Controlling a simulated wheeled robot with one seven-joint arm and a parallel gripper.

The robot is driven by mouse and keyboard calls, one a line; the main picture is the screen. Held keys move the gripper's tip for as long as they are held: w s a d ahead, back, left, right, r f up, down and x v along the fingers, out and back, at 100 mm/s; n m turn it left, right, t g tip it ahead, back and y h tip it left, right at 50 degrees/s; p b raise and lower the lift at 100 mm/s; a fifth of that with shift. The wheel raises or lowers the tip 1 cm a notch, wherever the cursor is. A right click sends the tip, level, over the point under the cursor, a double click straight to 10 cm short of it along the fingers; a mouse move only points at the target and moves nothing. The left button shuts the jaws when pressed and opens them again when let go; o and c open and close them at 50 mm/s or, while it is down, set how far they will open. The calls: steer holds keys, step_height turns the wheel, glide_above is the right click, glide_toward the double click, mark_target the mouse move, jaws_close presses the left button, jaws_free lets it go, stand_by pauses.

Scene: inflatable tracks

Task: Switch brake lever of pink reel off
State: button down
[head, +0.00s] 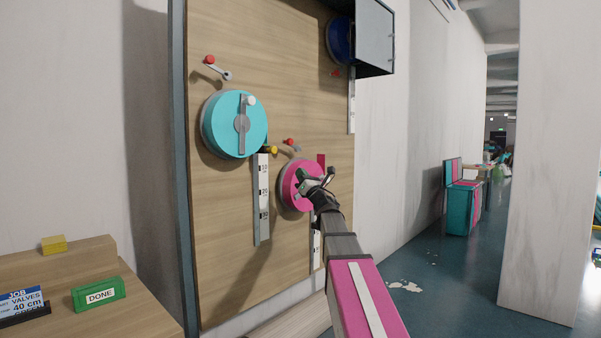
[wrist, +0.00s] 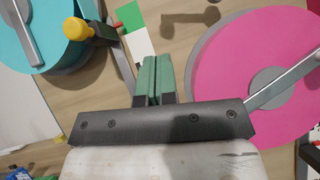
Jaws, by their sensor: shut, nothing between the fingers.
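The pink reel (head: 290,186) is mounted low on the wooden board, partly covered by my gripper and arm. In the wrist view, the pink reel (wrist: 235,60) fills the right side, with a grey hub and a metal crank bar. A small lever with a red knob (head: 289,142) sits just above the pink reel; I take it as its brake lever. I cannot make it out in the wrist view. My gripper (head: 302,175) is in front of the reel, below the lever and apart from it. Its green fingers (wrist: 158,76) are together and empty, left of the reel's edge.
A turquoise reel (head: 222,138) with its own red-knobbed lever (head: 210,60) is at upper left. A yellow knob (head: 273,150) sticks out close beside the pink lever. A blue reel (head: 340,40) and grey box (head: 374,35) are above. A bench with a green DONE block (head: 98,294) stands left.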

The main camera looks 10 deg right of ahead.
glide_toward(286, 143)
steer(key=w+a, duration=0.2)
steer(key=w, duration=0.1)
steer(key=r, duration=0.3)
steer(key=shift+w+d, duration=0.1)
steer(key=shift+w, duration=0.2)
steer(key=shift+r+m, duration=0.1)
steer(key=shift+m, duration=0.2)
